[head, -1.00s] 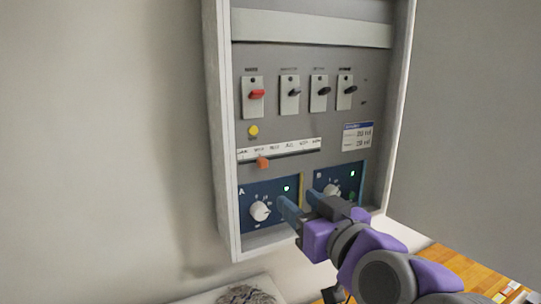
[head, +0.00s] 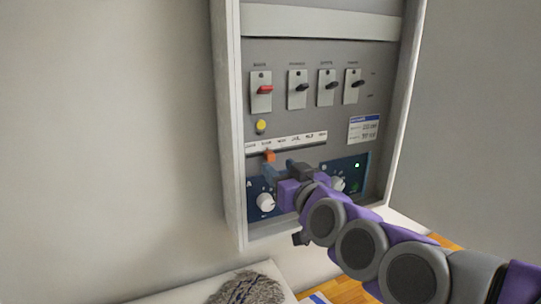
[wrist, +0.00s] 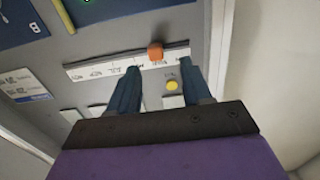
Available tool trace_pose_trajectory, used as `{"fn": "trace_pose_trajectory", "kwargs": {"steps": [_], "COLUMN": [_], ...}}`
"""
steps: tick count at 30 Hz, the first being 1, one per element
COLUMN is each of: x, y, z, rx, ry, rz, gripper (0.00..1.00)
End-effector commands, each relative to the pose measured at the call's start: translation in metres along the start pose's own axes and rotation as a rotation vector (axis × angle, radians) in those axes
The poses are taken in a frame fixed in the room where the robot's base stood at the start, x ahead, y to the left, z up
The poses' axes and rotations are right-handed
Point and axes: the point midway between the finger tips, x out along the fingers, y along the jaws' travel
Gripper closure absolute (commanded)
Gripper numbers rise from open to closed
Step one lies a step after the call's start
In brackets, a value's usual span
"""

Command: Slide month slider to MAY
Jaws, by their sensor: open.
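The month slider's orange knob (head: 269,155) sits near the left end of its slot, below the white label strip (head: 292,140). The month names are too small to read surely. In the wrist view the knob (wrist: 155,51) lies at the edge of the label strip (wrist: 118,66), ahead of my fingertips. My gripper (head: 282,168) is open and empty, just below and right of the knob in the head view. Its two blue fingers (wrist: 162,78) are spread apart in the wrist view. I see no contact with the knob.
Around the slider are a yellow button (head: 261,126), a red switch (head: 264,89) and several dark switches above. White dials (head: 266,202) are below, partly behind my arm. The cabinet's raised frame (head: 229,130) borders the panel. A grey fuzzy item (head: 247,290) lies below.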

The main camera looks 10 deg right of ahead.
Motion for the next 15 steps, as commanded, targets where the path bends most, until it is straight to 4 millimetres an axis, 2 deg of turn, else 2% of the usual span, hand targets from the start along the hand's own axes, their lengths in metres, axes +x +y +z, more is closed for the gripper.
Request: {"fn": "trace_pose_trajectory", "kwargs": {"steps": [6, 15], "x": [0.034, 0.058], "y": [0.002, 0.001], "z": [-0.001, -0.002], "rx": [0.001, -0.001], "ry": [0.0, 0.003], "rz": [-0.001, 0.001], "gripper": [0.51, 0.51]}}
